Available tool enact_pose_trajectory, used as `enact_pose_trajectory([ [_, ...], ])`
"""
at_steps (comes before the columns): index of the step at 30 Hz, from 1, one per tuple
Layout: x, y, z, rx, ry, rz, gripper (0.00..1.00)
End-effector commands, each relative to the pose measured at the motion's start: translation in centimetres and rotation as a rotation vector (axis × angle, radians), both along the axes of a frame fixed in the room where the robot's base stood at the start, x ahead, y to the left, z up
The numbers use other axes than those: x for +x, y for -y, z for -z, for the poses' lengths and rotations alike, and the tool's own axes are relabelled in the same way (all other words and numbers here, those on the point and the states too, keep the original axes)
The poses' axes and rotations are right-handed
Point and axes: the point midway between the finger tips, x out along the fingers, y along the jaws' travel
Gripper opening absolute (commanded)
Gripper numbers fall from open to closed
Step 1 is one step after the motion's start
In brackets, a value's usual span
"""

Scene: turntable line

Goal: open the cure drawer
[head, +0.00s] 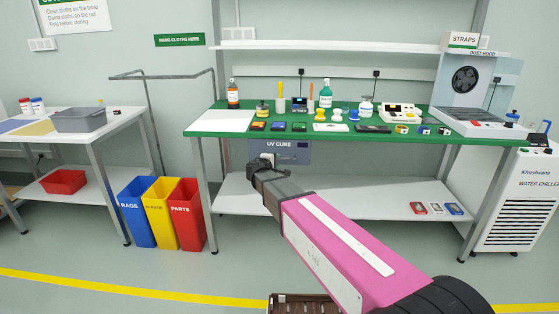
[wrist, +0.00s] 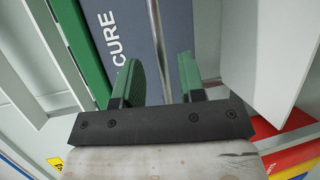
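The cure drawer (head: 296,152) is a blue-grey box front marked "UV CURE", under the green bench top. It looks closed, though my gripper hides part of its lower left. In the wrist view, its front (wrist: 125,25) fills the top middle, turned on its side. A thin pale metal bar (wrist: 156,30), which looks like its handle, runs between my finger lines. My gripper (head: 262,162) is at the drawer's lower left in the head view. In the wrist view, my gripper (wrist: 160,72) has its two green-padded fingers apart, around the bar's line. I cannot tell whether they touch it.
The green bench top (head: 345,134) above holds bottles, small trays and devices. A lower white shelf (head: 340,193) runs beneath, with several small items at right. Blue, yellow and red bins (head: 188,212) stand left of the bench. The floor in front is mostly clear.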

Motion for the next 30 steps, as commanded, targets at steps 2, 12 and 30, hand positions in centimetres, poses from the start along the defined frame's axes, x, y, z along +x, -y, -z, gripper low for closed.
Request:
enact_pose_trajectory([
  [2,1.4,0.5,0.3,0.000,0.000,0.000,0.37],
  [12,3.7,1.7,0.8,0.001,-0.001,-0.001,0.37],
  [30,3.6,1.7,0.8,0.000,-0.001,0.000,0.00],
])
